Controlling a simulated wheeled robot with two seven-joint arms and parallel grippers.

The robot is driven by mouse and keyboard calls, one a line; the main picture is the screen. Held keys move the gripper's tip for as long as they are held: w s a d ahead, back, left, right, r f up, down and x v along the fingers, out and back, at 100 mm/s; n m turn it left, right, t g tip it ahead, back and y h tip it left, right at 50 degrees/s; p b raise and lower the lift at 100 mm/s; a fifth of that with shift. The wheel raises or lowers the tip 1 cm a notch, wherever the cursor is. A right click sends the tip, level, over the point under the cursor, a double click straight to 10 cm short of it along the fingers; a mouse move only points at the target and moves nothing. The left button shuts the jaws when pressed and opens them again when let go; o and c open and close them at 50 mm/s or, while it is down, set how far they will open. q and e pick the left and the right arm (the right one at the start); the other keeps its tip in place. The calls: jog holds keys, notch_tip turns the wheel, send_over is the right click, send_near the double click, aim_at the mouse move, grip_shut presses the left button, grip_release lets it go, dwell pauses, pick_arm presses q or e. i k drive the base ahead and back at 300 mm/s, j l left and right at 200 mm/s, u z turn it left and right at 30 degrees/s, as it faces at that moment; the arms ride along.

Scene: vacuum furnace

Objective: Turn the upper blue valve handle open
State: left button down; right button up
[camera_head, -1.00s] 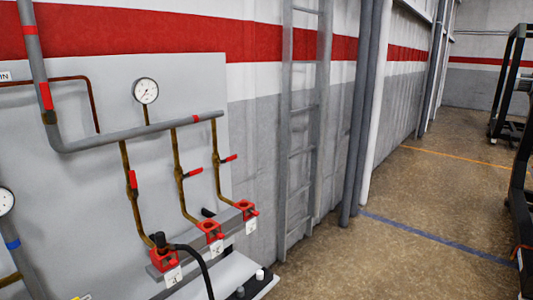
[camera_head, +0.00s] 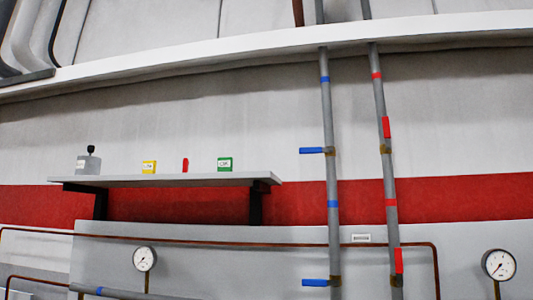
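The upper blue valve handle (camera_head: 311,150) sticks out to the left from the left vertical grey pipe (camera_head: 328,110), lying horizontal, across the pipe. A lower blue valve handle (camera_head: 315,282) on the same pipe also points left, near the bottom edge. On the right vertical pipe (camera_head: 379,90), an upper red handle (camera_head: 386,127) and a lower red handle (camera_head: 398,260) lie along the pipe. Neither of my grippers shows in the head view.
Gauges (camera_head: 144,258) (camera_head: 498,265) sit below on the wall panel. A white ledge (camera_head: 270,45) crosses above.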

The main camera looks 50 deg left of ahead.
aim_at(311, 150)
jog(key=u, duration=1.15)
